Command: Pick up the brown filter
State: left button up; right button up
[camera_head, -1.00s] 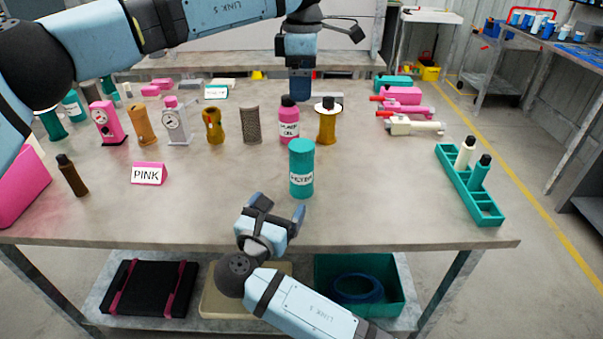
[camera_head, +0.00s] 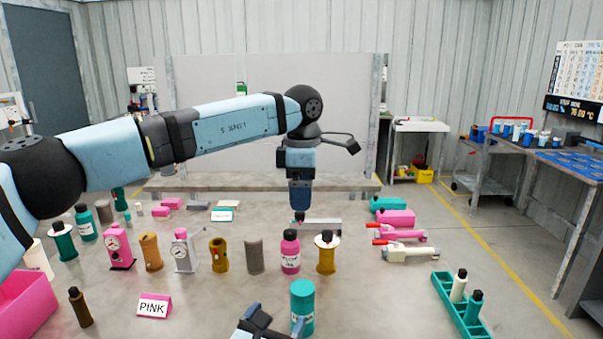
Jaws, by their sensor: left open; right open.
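No piece carries a readable brown filter label. Brown candidates stand in a row on the table: an orange-brown cylinder (camera_head: 151,252), a mustard-brown piece with holes (camera_head: 219,256) and a grey-brown mesh cylinder (camera_head: 255,256). A gold-brown cylinder with a white top disc (camera_head: 326,255) stands farther right. My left gripper (camera_head: 300,207) points down behind and above the pink bottle (camera_head: 290,255); nothing shows held in it. My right gripper (camera_head: 270,320) is at the bottom edge, partly cut off, just left of the teal canister (camera_head: 302,308). It is open and looks empty.
A PINK sign (camera_head: 154,306) and a dark brown bottle (camera_head: 80,308) stand front left, near a pink bin (camera_head: 28,300). A teal rack (camera_head: 460,305) with bottles is at right. The table between canister and rack is clear.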

aim_at(77, 299)
jog(key=k+j, duration=0.25)
jog(key=k, duration=0.2)
jog(key=k+j, duration=0.25)
jog(key=k, duration=0.2)
